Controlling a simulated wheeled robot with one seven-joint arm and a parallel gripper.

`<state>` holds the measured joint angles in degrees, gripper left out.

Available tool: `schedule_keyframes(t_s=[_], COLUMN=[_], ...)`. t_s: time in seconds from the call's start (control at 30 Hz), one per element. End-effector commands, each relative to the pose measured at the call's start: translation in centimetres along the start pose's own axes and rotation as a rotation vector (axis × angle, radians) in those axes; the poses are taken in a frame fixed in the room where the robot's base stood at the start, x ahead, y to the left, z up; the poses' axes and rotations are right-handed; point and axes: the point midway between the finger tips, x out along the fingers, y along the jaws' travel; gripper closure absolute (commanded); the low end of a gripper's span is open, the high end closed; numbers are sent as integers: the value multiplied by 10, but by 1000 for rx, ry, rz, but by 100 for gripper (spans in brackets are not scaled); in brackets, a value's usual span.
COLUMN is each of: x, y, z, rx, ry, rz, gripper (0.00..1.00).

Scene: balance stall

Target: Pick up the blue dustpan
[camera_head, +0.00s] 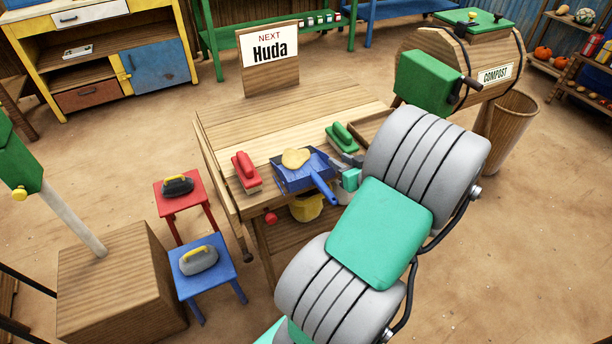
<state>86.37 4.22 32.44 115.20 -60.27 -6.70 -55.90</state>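The blue dustpan (288,183) lies near the front edge of the wooden table, between a red brush and a green brush. A tan lump (296,158) sits in its pan. Its blue handle points down and right, towards the table's front edge. My gripper (345,168) is just right of the dustpan, close to its handle. My own arm hides much of the gripper, so I cannot tell whether its fingers are apart or touch the handle.
On the table (237,133) are a red brush (245,171), a green brush (342,137), a wooden tray (370,128) and a sign reading "Huda" (269,57). A yellow bucket (307,207) is below. Red (181,198) and blue (205,275) stools stand left. The table's left rear is clear.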

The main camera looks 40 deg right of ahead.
Motion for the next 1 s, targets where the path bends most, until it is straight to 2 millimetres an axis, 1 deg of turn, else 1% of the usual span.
schedule_keyframes(t_s=[0.03, 0.13, 0.37, 0.5, 0.57, 0.67, 0.83, 1.0], x=[12, 33, 62, 89, 97, 102, 102, 102], y=[-3, -4, -4, -6, -5, -5, -4, -4], z=[0, 0, 1, 2, 2, 2, 2, 2], rx=[0, -1, 0, -1, -1, -1, -1, 0], ry=[-1, -2, -4, -4, -4, -4, -4, -4], rz=[-8, -8, -7, -7, -6, -4, -3, -3], gripper=[72, 72, 72, 72, 72, 72, 72, 86])
